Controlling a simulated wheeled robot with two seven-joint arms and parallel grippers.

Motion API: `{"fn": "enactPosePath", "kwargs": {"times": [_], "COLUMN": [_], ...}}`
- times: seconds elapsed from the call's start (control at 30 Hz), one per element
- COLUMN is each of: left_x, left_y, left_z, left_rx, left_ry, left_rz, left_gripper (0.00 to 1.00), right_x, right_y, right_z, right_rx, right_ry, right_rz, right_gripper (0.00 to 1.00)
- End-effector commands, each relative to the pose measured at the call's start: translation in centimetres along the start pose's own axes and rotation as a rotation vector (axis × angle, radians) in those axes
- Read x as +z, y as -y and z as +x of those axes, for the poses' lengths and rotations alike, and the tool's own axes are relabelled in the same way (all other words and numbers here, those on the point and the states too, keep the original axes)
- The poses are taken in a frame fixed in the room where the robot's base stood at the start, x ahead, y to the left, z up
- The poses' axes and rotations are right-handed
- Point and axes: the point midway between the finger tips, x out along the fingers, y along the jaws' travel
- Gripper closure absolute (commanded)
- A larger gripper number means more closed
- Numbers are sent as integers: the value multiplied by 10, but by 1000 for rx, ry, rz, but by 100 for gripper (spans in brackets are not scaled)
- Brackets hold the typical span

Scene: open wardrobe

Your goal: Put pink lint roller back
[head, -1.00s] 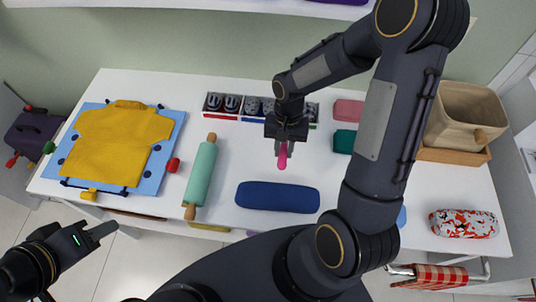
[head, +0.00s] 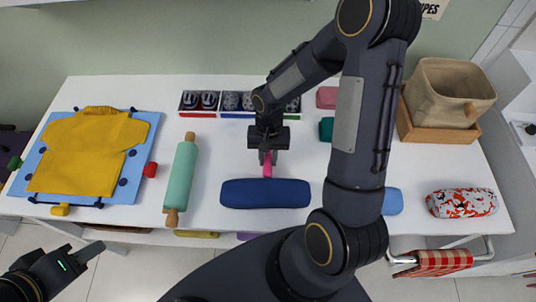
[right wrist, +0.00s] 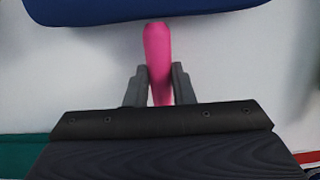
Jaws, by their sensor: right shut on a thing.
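The pink lint roller (head: 267,168) shows as a pink handle in the head view, behind the blue bolster. My right gripper (head: 267,155) is shut on it, from above. In the right wrist view the pink handle (right wrist: 157,55) sticks out between the two fingers (right wrist: 161,85) toward the blue bolster (right wrist: 130,10). The rest of the roller is hidden by the gripper. I cannot tell whether it touches the table. My left gripper (head: 88,252) is at the lower left, off the table's front edge, away from the roller; its finger opening is unclear.
The white table holds a yellow shirt (head: 85,155) on a blue board, a green rolling pin (head: 182,175), a blue bolster (head: 265,194), a row of compartments (head: 232,115) at the back, a beige basket (head: 448,92) and a floral pouch (head: 462,203).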

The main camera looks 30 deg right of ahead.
Motion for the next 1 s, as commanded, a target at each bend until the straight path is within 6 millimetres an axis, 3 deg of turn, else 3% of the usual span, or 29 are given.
{"fn": "enactPosePath", "kwargs": {"times": [0.97, 1.0], "left_x": [4, 4], "left_y": [4, 4], "left_z": [9, 8], "left_rx": [0, 0], "left_ry": [0, 0], "left_rz": [0, 0], "left_gripper": [64, 64], "right_x": [-3, -3], "right_y": [0, 0], "right_z": [11, 10], "right_rx": [0, 0], "right_ry": [-1, -1], "right_rz": [0, 0], "right_gripper": [100, 74]}}
